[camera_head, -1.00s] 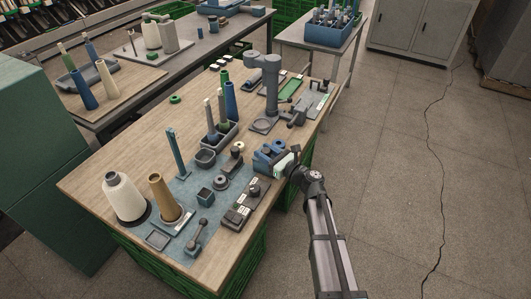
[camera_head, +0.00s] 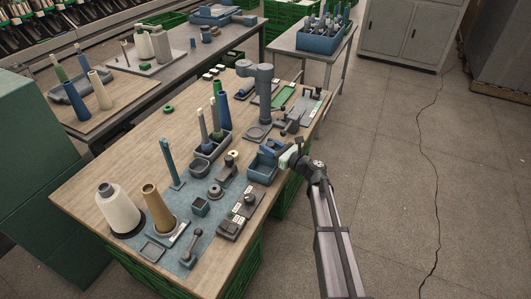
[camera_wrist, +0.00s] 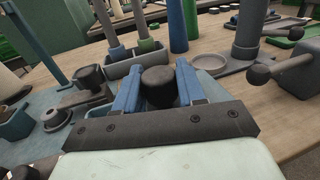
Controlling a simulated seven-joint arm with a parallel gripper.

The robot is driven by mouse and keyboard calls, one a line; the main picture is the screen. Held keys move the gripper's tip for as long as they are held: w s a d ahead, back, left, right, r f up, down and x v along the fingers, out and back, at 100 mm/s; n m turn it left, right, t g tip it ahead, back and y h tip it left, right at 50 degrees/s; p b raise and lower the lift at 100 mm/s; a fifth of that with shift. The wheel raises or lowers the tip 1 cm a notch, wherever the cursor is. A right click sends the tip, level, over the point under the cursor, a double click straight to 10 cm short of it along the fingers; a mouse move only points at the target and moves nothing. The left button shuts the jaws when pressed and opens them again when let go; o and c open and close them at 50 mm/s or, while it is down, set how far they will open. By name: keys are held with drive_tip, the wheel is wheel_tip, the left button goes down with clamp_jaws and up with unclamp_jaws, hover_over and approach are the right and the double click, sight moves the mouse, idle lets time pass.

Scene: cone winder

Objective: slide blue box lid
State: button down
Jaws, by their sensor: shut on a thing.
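The blue box (camera_head: 261,174) stands at the right edge of the workbench in the head view. Its near part looks open with a dark inside. Its blue lid (camera_head: 271,146) appears at the far side, partly hidden by my gripper (camera_head: 281,155). In the wrist view, the two blue fingers of my gripper (camera_wrist: 158,88) stand either side of a dark round knob (camera_wrist: 159,80), and I take the knob to be the lid's. My gripper is shut on it. The palm hides the box and most of the lid in the wrist view.
A grey stand (camera_head: 258,105) rises beyond the box. A tray with upright spools (camera_head: 211,148) is to its left. A switch panel (camera_head: 240,214) lies nearer. Yarn cones (camera_head: 118,210) stand at the front left. Open floor lies right of the bench.

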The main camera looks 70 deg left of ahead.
drive_tip(key=shift+w+a, duration=0.15)
drive_tip(key=c, duration=0.8)
unclamp_jaws()
drive_tip(key=shift+o, duration=0.2)
drive_tip(key=v, duration=1.3)
drive_tip(key=shift+w+d, duration=0.2)
drive_tip(key=shift+d, duration=0.15)
